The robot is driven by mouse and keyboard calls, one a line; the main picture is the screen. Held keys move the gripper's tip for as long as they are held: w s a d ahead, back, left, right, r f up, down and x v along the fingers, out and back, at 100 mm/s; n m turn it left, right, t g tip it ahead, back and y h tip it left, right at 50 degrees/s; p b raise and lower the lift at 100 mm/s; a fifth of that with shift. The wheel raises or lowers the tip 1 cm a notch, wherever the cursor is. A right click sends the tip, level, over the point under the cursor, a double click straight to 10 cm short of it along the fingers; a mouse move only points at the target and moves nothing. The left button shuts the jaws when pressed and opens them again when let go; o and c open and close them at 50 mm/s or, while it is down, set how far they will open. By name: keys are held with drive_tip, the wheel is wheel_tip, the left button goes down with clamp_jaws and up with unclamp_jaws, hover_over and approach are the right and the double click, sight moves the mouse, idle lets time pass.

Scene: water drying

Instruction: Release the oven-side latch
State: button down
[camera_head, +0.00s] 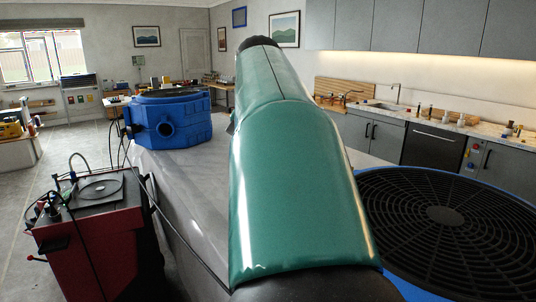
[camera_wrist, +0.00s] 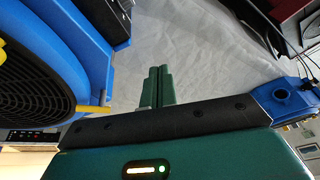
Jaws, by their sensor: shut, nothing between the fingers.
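In the wrist view my gripper (camera_wrist: 157,68) has its two green fingers side by side and shut, with nothing between them, over the grey sheet. A blue round housing (camera_wrist: 70,40) with a black grille is at the left, apart from the fingers. A yellow lever-like piece (camera_wrist: 92,109) sticks out from its edge, left of the fingers. I cannot tell for certain whether it is the oven-side latch. The head view shows the blue housing's black grille (camera_head: 450,215) at right. My green arm fills the middle there and hides my gripper.
A grey sheet-like surface (camera_head: 185,185) lies left of my arm. A blue many-sided housing (camera_head: 170,122) stands beyond it, and a red cart (camera_head: 95,240) with hoses stands at the left. A counter with a sink (camera_head: 395,105) and a dark-fronted appliance (camera_head: 430,145) line the right wall.

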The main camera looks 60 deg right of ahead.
drive_tip(key=s+d+r+m+g, duration=0.1)
drive_tip(key=s+d+r+m, duration=0.2)
drive_tip(key=s+d, duration=0.3)
drive_tip(key=s+d+r+m+g, duration=0.2)
drive_tip(key=s+d+r+m, duration=0.1)
drive_tip(key=s+d, duration=0.4)
drive_tip(key=shift+s+m, duration=0.5)
drive_tip(key=shift+m, duration=0.1)
drive_tip(key=x, duration=1)
